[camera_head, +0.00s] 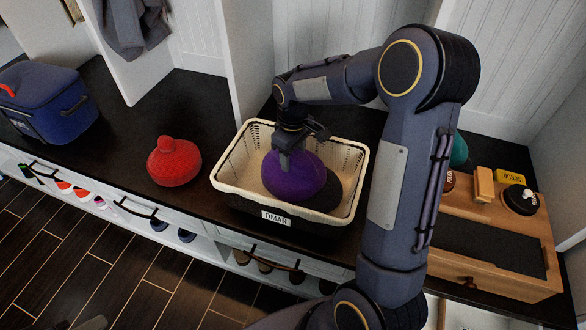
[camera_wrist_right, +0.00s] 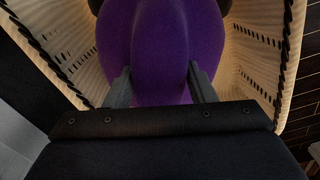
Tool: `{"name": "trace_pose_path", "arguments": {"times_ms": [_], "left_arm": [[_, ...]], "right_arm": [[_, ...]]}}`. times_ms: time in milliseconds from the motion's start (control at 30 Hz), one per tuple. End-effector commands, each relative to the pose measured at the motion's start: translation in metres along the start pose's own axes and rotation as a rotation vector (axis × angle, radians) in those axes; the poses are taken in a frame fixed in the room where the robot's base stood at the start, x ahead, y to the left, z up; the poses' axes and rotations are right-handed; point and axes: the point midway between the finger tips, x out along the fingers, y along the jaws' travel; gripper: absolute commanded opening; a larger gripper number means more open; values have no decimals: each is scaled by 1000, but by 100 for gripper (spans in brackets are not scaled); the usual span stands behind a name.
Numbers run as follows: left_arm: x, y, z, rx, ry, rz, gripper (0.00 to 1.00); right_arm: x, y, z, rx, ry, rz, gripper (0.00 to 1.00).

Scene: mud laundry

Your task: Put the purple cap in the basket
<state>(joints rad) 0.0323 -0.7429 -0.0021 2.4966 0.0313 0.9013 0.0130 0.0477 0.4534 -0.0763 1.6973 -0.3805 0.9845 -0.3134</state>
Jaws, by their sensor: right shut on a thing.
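The purple cap (camera_head: 293,178) is inside the cream and black basket (camera_head: 233,163), which bears a label reading OMAR. My right gripper (camera_head: 290,158) reaches down into the basket from above and is shut on the cap. In the right wrist view the purple cap (camera_wrist_right: 162,50) fills the middle, between the two fingers (camera_wrist_right: 161,88), with the basket's perforated walls (camera_wrist_right: 255,50) on both sides. I cannot tell whether the cap touches the basket's floor. My left gripper is not in view.
A red cap (camera_head: 174,163) lies on the dark bench left of the basket. A blue cooler bag (camera_head: 48,103) stands at the far left. A wooden box (camera_head: 500,240) with brushes and a tin stands at the right. Shelves with shoes lie below the bench.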

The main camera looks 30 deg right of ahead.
Motion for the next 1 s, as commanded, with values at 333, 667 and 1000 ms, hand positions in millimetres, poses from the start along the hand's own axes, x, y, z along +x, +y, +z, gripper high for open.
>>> {"name": "trace_pose_path", "arguments": {"times_ms": [333, 667, 1000], "left_arm": [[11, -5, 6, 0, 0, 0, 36], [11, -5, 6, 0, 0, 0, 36], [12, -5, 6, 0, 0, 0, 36]], "right_arm": [[44, 0, 1, 1, -2, -2, 15], [47, 0, 0, 0, 0, 0, 15], [48, 0, 0, 0, 0, 0, 72]]}}
